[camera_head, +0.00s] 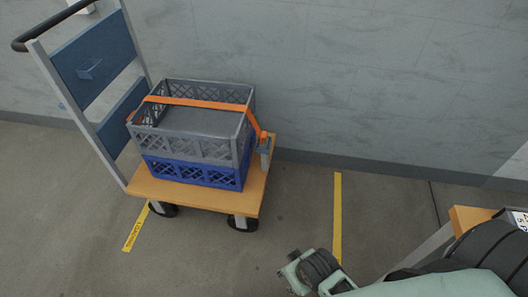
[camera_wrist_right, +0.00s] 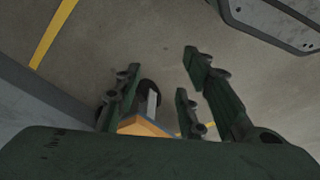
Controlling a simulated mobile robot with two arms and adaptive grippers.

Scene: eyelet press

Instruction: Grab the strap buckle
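An orange strap (camera_head: 195,102) runs over the top of a grey crate (camera_head: 185,140) and down its right side. An orange piece (camera_head: 264,136), which looks like the strap buckle, sits by a grey post (camera_head: 265,149) at the deck's right edge; it is too small to make out its shape. My right gripper (camera_head: 294,272) is low in the head view, in front of the trolley and apart from the strap. In the right wrist view its dark green fingers (camera_wrist_right: 160,88) are spread, with nothing held between them. My left gripper is not in view.
The grey crate stands on a blue crate (camera_head: 190,170) on a trolley's wooden deck (camera_head: 190,195). The trolley's blue-panelled handle (camera_head: 95,58) rises at left. A wall (camera_head: 380,80) stands close behind. Another wooden surface (camera_head: 470,218) is at right. The floor (camera_head: 300,215) between them is free.

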